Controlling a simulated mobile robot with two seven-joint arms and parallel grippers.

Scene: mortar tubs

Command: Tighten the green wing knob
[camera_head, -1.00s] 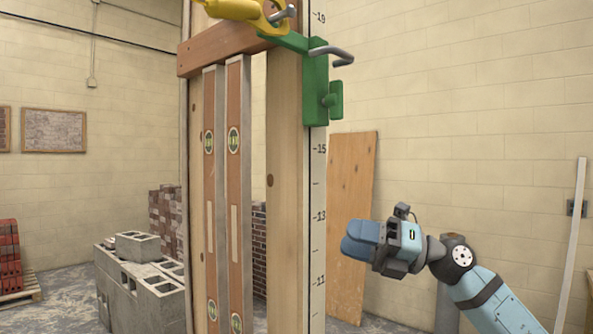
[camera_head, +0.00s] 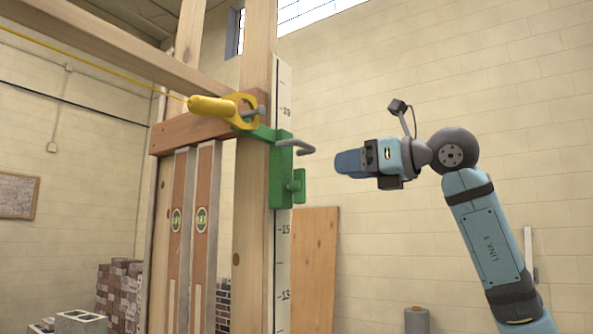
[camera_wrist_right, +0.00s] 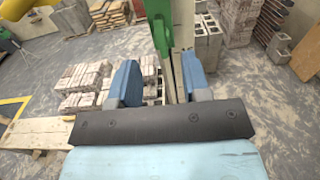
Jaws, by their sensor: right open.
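The green wing knob (camera_head: 298,186) sticks out to the right of a green bracket (camera_head: 281,170) on the edge of a wooden post. A grey bent rod (camera_head: 295,145) sits above the knob. My right gripper (camera_head: 340,163) is to the right of the knob, slightly higher in the picture, and apart from it. It is open, with nothing between its blue fingers. In the right wrist view, the fingers (camera_wrist_right: 160,62) stand apart, with green metal (camera_wrist_right: 160,28) showing beyond them. I cannot clearly make out the knob there. My left gripper is not in view.
A yellow string holder (camera_head: 215,106) is fixed above the bracket, with a yellow line running left. A numbered strip (camera_head: 283,245) runs down the post. A plywood sheet (camera_head: 316,265) leans on the block wall. The space between gripper and knob looks clear.

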